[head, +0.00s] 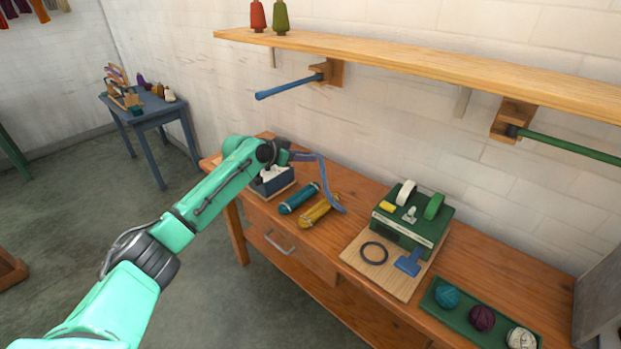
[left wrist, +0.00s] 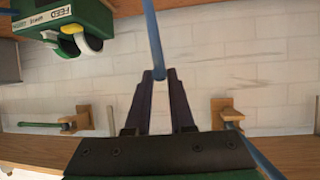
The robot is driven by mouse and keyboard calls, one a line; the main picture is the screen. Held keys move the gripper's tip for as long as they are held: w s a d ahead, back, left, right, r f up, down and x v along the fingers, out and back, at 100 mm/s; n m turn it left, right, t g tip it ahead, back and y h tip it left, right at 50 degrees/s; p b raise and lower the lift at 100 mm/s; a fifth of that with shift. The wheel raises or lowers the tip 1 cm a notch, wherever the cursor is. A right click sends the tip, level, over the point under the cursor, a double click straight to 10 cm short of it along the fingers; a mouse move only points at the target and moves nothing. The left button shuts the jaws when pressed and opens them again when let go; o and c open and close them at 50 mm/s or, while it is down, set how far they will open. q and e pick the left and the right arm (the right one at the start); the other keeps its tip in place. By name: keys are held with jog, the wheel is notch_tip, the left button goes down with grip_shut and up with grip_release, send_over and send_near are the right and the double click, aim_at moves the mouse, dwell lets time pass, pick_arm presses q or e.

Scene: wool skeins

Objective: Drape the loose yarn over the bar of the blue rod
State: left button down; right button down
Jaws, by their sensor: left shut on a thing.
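The loose yarn (head: 331,188) is a blue-grey strand hanging from my left gripper (head: 287,157) toward the table, curving to the right at its lower end. In the left wrist view the fingertips (left wrist: 160,76) are shut on the yarn (left wrist: 153,35), which runs up out of the picture. The blue rod (head: 290,87) sticks out from a wooden bracket on the wall under the shelf, above and apart from my gripper. It also shows at the lower right of the left wrist view (left wrist: 262,157). No yarn is seen on it. My right gripper is out of view.
A green rod (head: 568,146) projects farther right under the wooden shelf (head: 430,66). The table holds teal (head: 299,197) and yellow (head: 320,211) skeins, a dark box (head: 272,181), a green winding machine (head: 412,218) and a green tray (head: 459,311) of balls.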

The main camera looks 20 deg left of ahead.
pick_arm(q)
jog(key=w+a+r, duration=0.4)
jog(key=r, duration=0.1)
jog(key=shift+w+r+b, duration=0.25)
jog(key=shift+r+b, duration=0.1)
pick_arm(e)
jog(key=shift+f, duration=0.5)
pick_arm(q)
jog(key=shift+a, duration=0.1)
